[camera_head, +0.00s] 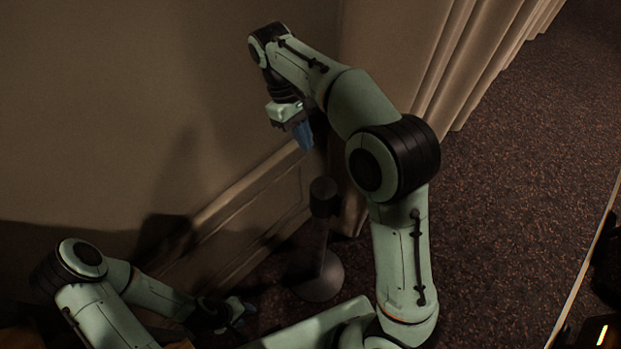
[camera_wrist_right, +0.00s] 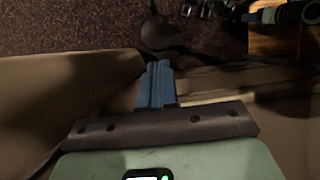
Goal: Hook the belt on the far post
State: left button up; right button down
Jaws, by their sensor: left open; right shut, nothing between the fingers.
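A dark stanchion post (camera_head: 322,235) stands upright on a round base near the wall, in the middle of the head view. Its dark round shape also shows in the right wrist view (camera_wrist_right: 156,33). I cannot make out a belt in either view. My right gripper (camera_head: 306,141) is above the post top and slightly left of it in the head view, apart from it. Its blue fingers (camera_wrist_right: 159,68) are shut with nothing between them. My left gripper (camera_head: 245,309) is low, left of the post base; it is open and looks empty, though dim.
A beige wall with a raised baseboard (camera_head: 237,205) runs behind the post. A pale curtain (camera_head: 487,50) hangs at the upper right. A wooden surface (camera_wrist_right: 285,45) shows in the right wrist view.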

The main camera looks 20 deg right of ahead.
pick_arm(q)
jog(key=shift+d, duration=0.1)
pick_arm(e)
jog(key=shift+s+d, duration=0.1)
jog(key=shift+d, duration=0.05)
jog(key=b, duration=0.3)
send_near(338, 205)
jog(key=w+f, duration=0.1)
jog(key=w+a+f, duration=0.1)
jog(key=w, duration=0.1)
jog(key=shift+w+a+f, duration=0.2)
jog(key=shift+w+f, duration=0.05)
jog(key=shift+w, duration=0.05)
jog(key=s, duration=0.1)
jog(key=s+d, duration=0.1)
jog(key=shift+s+d, duration=0.1)
jog(key=shift+s, duration=0.25)
pick_arm(q)
jog(key=s+f, duration=0.4)
jog(key=shift+s+f+g+b, duration=0.2)
jog(key=shift+f+g+b, duration=0.1)
jog(key=shift+f, duration=0.05)
pick_arm(e)
jog(key=shift+s+d, duration=0.15)
jog(key=shift+s, duration=0.25)
